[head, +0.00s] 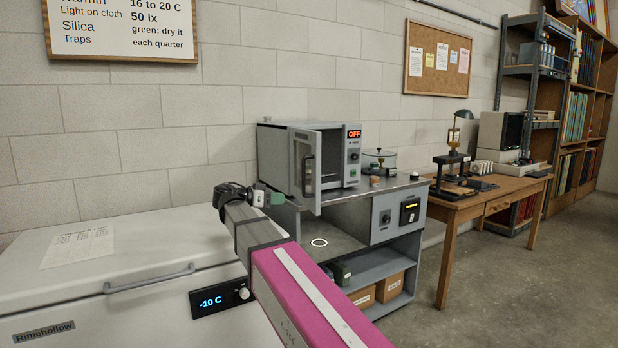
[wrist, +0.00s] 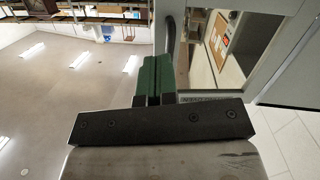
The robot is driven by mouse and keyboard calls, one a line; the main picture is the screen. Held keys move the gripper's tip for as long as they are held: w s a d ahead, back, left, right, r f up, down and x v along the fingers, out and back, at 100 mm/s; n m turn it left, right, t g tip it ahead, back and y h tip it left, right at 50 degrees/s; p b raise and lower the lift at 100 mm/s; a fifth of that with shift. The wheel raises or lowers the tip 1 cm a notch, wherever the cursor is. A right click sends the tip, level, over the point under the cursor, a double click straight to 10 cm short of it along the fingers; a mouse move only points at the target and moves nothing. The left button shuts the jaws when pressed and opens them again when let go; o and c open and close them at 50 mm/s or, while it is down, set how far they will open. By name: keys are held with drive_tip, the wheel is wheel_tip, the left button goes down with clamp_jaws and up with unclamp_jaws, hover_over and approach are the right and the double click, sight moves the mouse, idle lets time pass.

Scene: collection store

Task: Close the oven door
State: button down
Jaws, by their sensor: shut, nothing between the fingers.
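The oven (head: 349,172) is a grey box on a metal bench, with a display reading OFF. Its door (head: 297,150) stands open, swung out towards me, with a window and a dark upright handle (head: 307,177). My gripper (head: 277,198) is shut and empty, at the lower left of the door in the head view. In the wrist view, the green fingers (wrist: 152,78) are together beside the dark handle (wrist: 171,38) and the door frame (wrist: 262,75). I cannot tell whether they touch the door.
A white chest freezer (head: 60,270) with a -10 C display stands at the left, under my arm. The metal bench (head: 385,187) also carries a glass-covered instrument (head: 379,160). A wooden table (head: 470,200) stands to the right. The floor (head: 510,290) at the right is clear.

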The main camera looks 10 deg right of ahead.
wheel_tip(320, 180, up, 7)
drive_tip(key=a+m+h, duration=0.2)
drive_tip(key=a+m, duration=0.1)
approach(316, 175)
drive_tip(key=shift+g, duration=0.3)
drive_tip(key=d, duration=0.2)
drive_tip(key=w+d, duration=0.1)
drive_tip(key=d, duration=0.4)
drive_tip(key=shift+w+d+r, duration=0.1)
drive_tip(key=shift+w+d, duration=0.05)
drive_tip(key=shift+w, duration=0.1)
